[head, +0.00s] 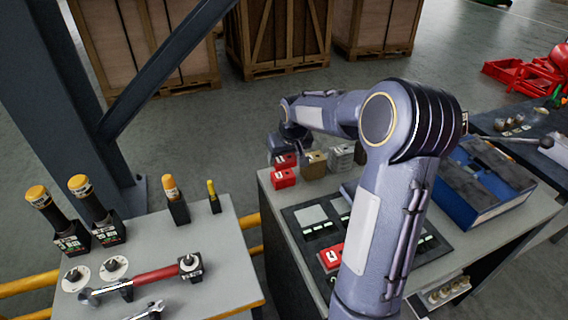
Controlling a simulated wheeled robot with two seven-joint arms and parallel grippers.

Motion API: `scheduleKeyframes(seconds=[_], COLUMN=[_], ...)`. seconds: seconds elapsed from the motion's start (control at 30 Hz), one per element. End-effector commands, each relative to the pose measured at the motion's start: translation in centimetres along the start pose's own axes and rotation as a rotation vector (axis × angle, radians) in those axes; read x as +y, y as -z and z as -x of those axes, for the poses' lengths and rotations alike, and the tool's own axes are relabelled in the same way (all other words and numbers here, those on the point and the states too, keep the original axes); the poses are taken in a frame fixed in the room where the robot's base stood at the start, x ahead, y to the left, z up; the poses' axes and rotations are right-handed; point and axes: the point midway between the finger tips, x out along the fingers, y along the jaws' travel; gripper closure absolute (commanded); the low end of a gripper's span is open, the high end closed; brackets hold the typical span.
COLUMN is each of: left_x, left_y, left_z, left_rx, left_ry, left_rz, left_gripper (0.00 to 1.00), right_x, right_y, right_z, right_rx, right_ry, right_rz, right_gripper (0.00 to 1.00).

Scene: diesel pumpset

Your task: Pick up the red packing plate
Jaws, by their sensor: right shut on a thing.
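My right gripper (283,155) reaches down at the far left corner of the grey bench (285,208). It is shut on a red packing plate (287,161) with a white mark. Another red piece (284,179) with a white label sits just below it in the picture, on the bench; I cannot tell whether the two touch. A third red plate (331,256) with a white label lies in the dark tray (292,224), partly hidden by my right arm. My left gripper is out of view.
Brown (314,166) and grey (341,160) blocks stand right of the gripper. A blue box (477,188) is on the bench's right side. The tool table (215,272) holds a red-handled wrench (145,279) and yellow-topped tools. A dark post (55,100) stands at left.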

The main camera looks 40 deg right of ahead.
Motion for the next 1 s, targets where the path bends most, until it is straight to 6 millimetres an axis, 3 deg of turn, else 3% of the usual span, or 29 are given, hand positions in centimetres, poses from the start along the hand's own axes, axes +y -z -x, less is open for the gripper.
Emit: scheduleKeyframes(seconds=[0.03,0.2,0.4,0.63,1.0], left_x=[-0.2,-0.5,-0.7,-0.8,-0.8], left_y=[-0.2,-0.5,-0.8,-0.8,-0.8], left_z=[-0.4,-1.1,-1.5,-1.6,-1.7], left_rx=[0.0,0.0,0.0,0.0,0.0], left_ry=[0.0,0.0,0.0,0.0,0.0], left_rz=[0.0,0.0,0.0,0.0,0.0], left_gripper=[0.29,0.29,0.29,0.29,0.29], right_x=[-0.3,-1.3,-2.0,-2.4,-2.5], right_y=[-0.4,-3.1,-5.3,-6.4,-6.6], right_z=[1.3,3.9,6.2,7.5,7.7], right_rx=[0.009,0.007,0.006,0.004,0.002], right_ry=[0.003,0.002,0.002,0.001,0.0], right_rz=[0.002,0.003,0.0,0.001,0.0], right_gripper=[0.73,0.73,0.73,0.73,0.73])
